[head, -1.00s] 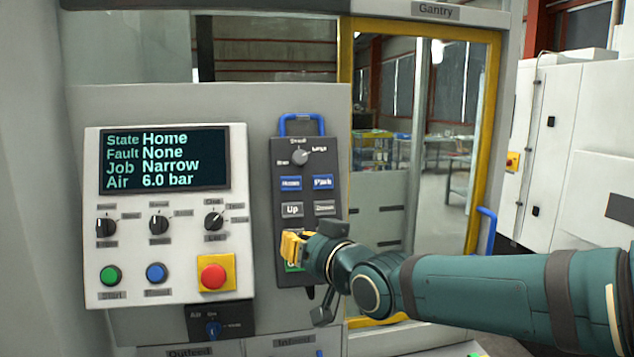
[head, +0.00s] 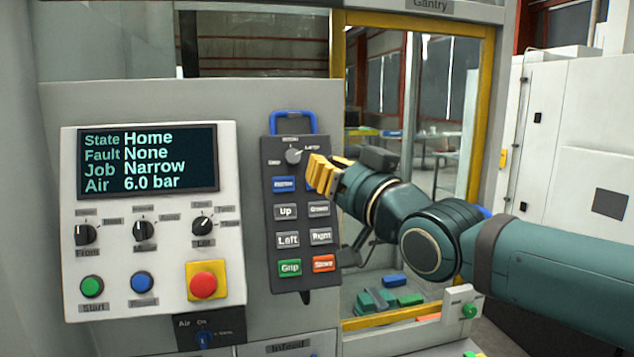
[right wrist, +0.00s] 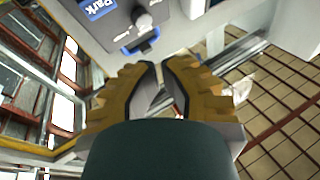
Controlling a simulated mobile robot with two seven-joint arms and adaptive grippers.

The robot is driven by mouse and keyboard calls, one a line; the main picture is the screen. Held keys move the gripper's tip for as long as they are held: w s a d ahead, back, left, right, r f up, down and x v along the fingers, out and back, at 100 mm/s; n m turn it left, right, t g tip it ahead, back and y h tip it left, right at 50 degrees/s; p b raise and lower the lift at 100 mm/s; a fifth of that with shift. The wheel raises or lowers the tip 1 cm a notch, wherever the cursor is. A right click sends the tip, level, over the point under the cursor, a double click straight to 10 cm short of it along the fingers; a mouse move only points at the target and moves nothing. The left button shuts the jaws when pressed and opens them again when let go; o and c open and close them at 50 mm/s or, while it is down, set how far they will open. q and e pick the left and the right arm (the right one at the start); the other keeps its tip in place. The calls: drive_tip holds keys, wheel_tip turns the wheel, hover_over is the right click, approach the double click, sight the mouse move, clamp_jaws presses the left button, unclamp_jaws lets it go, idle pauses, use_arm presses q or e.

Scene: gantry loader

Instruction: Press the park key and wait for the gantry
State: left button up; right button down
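The pendant (head: 268,225) is a dark grey panel with a blue handle, mounted right of the display. Its blue Park key is hidden behind my right gripper in the head view; in the right wrist view the Park key (right wrist: 98,8) shows at the top left, flat on the pendant. My right gripper (head: 318,174), with yellow fingers, is in front of the pendant's upper right. In the right wrist view its fingertips (right wrist: 161,68) are nearly together with nothing between them, apart from the key. The display (head: 148,160) reads State Home, Fault None, Job Narrow, Air 6.0 bar. My left gripper is out of view.
A red stop button (head: 203,285) is on the left panel. A yellow-framed door (head: 484,120) stands behind my right arm.

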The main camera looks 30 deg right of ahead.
drive_tip(key=shift+w+d+f, duration=0.4)
drive_tip(key=shift+w+f, duration=0.1)
drive_tip(key=shift+w, duration=0.75)
drive_tip(key=shift+w+d+f, duration=0.45)
drive_tip(key=shift+w, duration=0.85)
drive_tip(key=shift+w+d+f, duration=0.4)
drive_tip(key=shift+w+f, duration=0.1)
drive_tip(key=shift+w, duration=0.75)
drive_tip(key=c, duration=1.7)
unclamp_jaws()
clamp_jaws()
drive_tip(key=shift+w+b, duration=0.1)
drive_tip(key=shift+b, duration=0.25)
drive_tip(key=shift+w+d+f, duration=0.15)
drive_tip(key=shift+w+f, duration=0.05)
drive_tip(key=shift+w, duration=0.15)
